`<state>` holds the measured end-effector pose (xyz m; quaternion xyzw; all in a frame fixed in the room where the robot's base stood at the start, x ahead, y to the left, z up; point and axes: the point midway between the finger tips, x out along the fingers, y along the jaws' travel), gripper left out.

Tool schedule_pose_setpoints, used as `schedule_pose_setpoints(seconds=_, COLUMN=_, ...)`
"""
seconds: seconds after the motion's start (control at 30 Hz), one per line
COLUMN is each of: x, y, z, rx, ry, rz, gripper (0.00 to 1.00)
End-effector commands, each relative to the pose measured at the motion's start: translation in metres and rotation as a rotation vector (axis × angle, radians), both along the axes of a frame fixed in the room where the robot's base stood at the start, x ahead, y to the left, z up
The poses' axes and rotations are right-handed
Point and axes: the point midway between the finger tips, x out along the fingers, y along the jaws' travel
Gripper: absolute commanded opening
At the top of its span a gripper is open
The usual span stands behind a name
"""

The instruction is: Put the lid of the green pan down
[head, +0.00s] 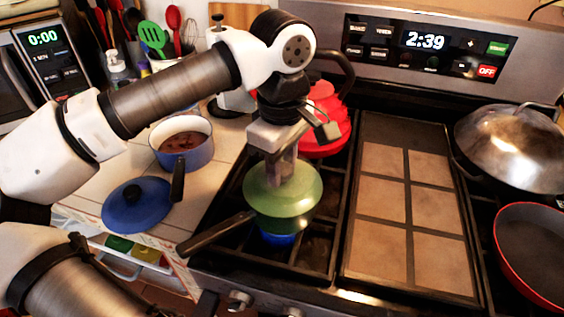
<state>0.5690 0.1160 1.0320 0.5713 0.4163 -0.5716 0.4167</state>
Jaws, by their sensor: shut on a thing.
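The green lid (303,190) is at the left side of the stove, over the green pan (285,224). My gripper (284,178) points down from above and is shut on the lid at its top middle; the fingers hide the grasped part. The lid looks about level. I cannot tell whether its rim touches the pan. The pan's dark handle (215,232) sticks out to the lower left, past the stove's edge. A blue patch shows under the pan.
A red pot (325,125) stands close behind. A griddle (408,215) lies to the right, with a domed metal lid (515,145) and red-rimmed pan (535,255) beyond. On the left counter are a blue pot (182,150) and a blue lid (137,207).

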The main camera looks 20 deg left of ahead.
Motion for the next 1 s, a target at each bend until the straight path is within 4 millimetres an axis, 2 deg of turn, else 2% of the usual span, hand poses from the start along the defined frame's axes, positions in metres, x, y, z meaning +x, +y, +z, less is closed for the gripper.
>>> schedule_pose_setpoints(seconds=0.13, x=0.0, y=0.0, z=-0.005, rx=0.0, ry=0.0, rz=0.0, gripper=0.07)
schedule_pose_setpoints(seconds=0.17, x=0.0, y=0.0, z=-0.004, rx=0.0, ry=0.0, rz=0.0, gripper=0.35)
schedule_pose_setpoints(seconds=0.3, x=0.0, y=0.0, z=-0.004, rx=0.0, ry=0.0, rz=0.0, gripper=0.53)
schedule_pose_setpoints(seconds=0.67, x=0.0, y=0.0, z=0.0, rx=0.0, ry=0.0, rz=0.0, gripper=0.54)
schedule_pose_setpoints(seconds=0.87, x=0.001, y=0.0, z=0.019, rx=0.0, ry=-0.002, rz=0.002, gripper=0.54)
schedule_pose_setpoints(seconds=1.0, x=0.001, y=0.0, z=0.053, rx=0.001, ry=-0.003, rz=0.002, gripper=0.54)
